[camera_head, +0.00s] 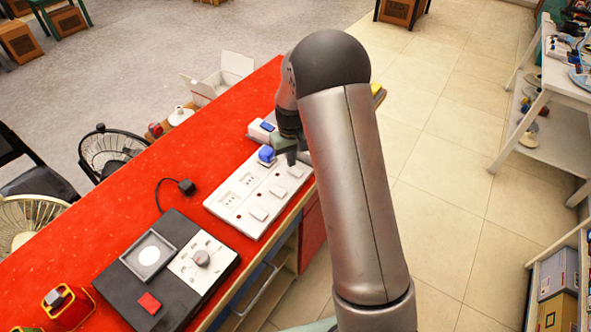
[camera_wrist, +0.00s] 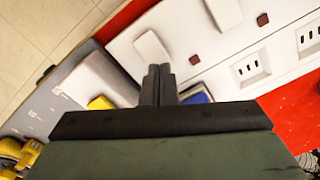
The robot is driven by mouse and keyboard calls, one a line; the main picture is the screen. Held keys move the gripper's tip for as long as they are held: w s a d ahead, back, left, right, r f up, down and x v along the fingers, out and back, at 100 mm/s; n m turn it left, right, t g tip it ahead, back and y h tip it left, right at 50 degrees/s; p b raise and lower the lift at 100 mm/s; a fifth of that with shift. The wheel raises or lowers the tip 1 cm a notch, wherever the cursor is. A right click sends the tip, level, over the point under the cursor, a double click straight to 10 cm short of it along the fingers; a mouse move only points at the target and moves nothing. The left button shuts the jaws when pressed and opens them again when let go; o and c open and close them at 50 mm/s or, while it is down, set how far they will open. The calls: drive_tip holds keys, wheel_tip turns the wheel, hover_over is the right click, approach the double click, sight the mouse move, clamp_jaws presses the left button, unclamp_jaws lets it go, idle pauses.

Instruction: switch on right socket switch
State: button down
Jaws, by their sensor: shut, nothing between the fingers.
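A white socket strip (camera_head: 238,222) lies on the red table, with a row of sockets and a row of rocker switches along its front edge. The right socket switch (camera_head: 296,172) is at the strip's right end; it also shows in the wrist view (camera_wrist: 152,48). A blue plug (camera_head: 266,154) sits at the right socket; in the wrist view it is partly hidden behind the fingers. My gripper (camera_head: 291,162) is shut and empty, pointing down over the right end of the strip. In the wrist view its fingertips (camera_wrist: 158,70) appear just beside the right switch; contact cannot be told.
The red table (camera_head: 130,212) has a black box (camera_head: 150,305) with a knob panel and a loose black plug (camera_head: 186,186). A small white box (camera_head: 260,131) stands behind the strip. In the wrist view a grey item with a white block (camera_wrist: 103,78) lies past the strip's end.

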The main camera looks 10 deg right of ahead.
drive_tip(key=shift+f+b, duration=0.6)
drive_tip(key=shift+f, duration=0.3)
drive_tip(key=shift+r, duration=0.15)
drive_tip(key=shift+r+p, duration=1.9)
drive_tip(key=shift+r, duration=1.5)
drive_tip(key=s+r+m, duration=0.1)
drive_tip(key=s+r, duration=0.6)
drive_tip(key=s, duration=0.4)
drive_tip(key=s+r+m, duration=0.1)
drive_tip(key=s+r, duration=0.6)
drive_tip(key=s, duration=0.5)
drive_tip(key=s+t, duration=0.1)
drive_tip(key=s, duration=0.8)
drive_tip(key=shift+f+m, duration=0.3)
drive_tip(key=shift+f, duration=0.1)
